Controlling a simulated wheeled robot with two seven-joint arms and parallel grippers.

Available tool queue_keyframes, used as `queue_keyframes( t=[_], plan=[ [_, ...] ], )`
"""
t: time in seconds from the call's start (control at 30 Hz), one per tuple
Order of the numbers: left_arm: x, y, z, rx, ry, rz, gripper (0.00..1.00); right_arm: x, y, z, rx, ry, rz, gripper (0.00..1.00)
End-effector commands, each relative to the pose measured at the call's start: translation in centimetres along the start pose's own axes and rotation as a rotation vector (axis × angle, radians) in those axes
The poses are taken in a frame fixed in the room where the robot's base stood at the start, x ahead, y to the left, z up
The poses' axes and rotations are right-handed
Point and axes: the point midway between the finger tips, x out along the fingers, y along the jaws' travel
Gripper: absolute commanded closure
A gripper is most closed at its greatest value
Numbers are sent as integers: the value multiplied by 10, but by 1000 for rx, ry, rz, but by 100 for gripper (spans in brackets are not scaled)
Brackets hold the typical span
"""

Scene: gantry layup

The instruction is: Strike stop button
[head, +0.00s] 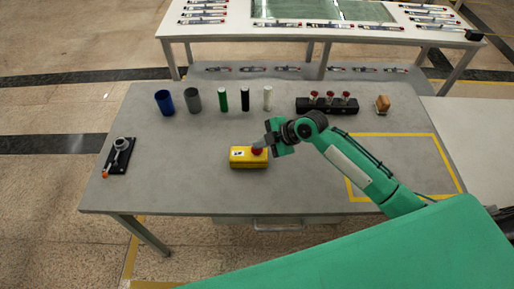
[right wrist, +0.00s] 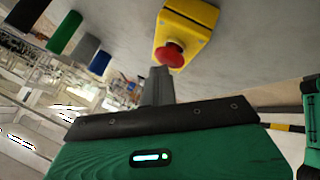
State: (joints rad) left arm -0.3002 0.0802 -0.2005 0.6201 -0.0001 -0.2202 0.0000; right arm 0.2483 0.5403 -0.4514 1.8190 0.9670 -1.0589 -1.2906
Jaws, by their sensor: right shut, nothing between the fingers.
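The stop button is a red mushroom cap (head: 258,151) on a yellow box (head: 240,157) on the grey table, near its middle. In the right wrist view the red cap (right wrist: 171,55) stands out from the yellow box (right wrist: 190,24). My right gripper (head: 259,147) is shut and empty, its fingertips right at the red cap. In the right wrist view the shut fingers (right wrist: 158,84) end just below the cap; I cannot tell whether they touch it. My left gripper does not show.
Blue (head: 164,102) and grey (head: 193,100) cups, several cylinders (head: 245,99), a black rack with red-topped pieces (head: 327,106) and a tan block (head: 382,104) line the table's back. A black device with a lever (head: 120,155) lies at left. The table between is clear.

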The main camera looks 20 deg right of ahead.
Motion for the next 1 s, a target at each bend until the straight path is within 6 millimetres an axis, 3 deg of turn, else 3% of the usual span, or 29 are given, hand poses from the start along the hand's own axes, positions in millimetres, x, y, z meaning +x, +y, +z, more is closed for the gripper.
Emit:
queue_keyframes(
  t=[0.57, 1.0],
  plan=[
    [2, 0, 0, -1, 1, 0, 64, 2, -2, 2, 1, -1, -2, 100],
    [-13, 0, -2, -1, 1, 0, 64, -11, 8, -7, 0, -1, -2, 100]
  ],
)
